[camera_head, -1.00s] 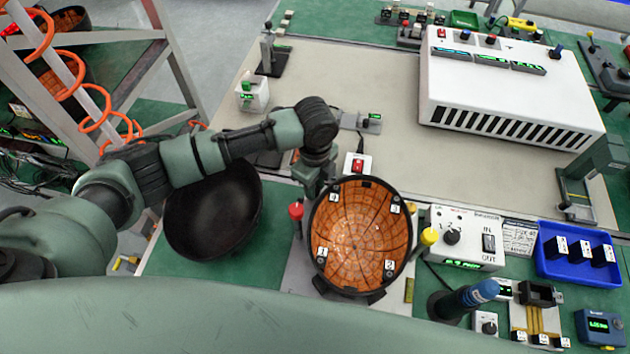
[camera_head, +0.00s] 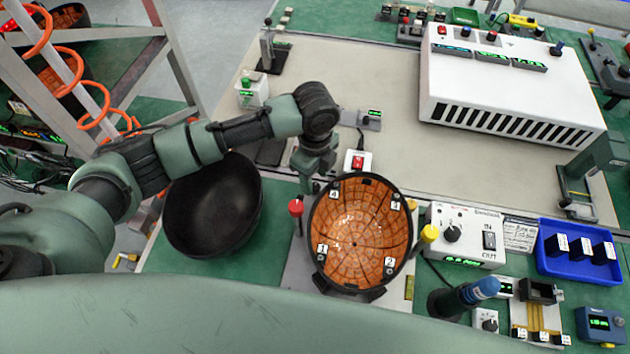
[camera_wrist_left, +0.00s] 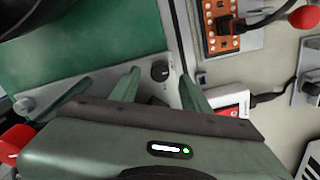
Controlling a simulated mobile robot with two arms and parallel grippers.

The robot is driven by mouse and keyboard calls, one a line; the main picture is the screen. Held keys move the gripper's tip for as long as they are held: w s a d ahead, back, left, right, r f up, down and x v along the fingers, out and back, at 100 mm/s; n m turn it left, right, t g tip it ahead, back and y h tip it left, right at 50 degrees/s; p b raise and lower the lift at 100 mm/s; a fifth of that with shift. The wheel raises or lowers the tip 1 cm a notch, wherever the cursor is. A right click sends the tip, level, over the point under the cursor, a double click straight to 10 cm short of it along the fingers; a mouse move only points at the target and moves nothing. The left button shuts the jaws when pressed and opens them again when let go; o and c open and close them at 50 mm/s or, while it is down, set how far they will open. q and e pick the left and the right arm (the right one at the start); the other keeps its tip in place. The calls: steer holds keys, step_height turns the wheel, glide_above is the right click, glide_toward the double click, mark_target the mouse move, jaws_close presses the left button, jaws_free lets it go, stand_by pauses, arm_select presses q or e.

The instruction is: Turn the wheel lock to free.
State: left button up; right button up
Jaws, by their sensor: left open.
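No part in view is clearly marked as the wheel lock, so I cannot tell which one it is. A red-knobbed lever (camera_head: 296,208) stands at the left edge of the orange-tiled bowl (camera_head: 360,236). My left gripper (camera_head: 304,182) hangs above the bench, just behind that lever and apart from it. In the left wrist view its green fingers are spread and empty. A small black knob on a grey plate (camera_wrist_left: 160,70) shows beyond the fingers. A red knob (camera_wrist_left: 15,142) is at the lower left edge of that view. My right gripper is out of view.
A black bowl (camera_head: 214,212) lies under my left arm. A red-switch box (camera_head: 357,162) stands behind the tiled bowl. A control box (camera_head: 466,232) and a blue tray (camera_head: 580,268) are to the right. The beige mat (camera_head: 370,70) has clear room.

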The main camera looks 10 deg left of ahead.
mark_target(315, 186)
arm_select(q)
steer(key=shift+r+b, duration=0.35)
steer(key=shift+r, duration=2.3)
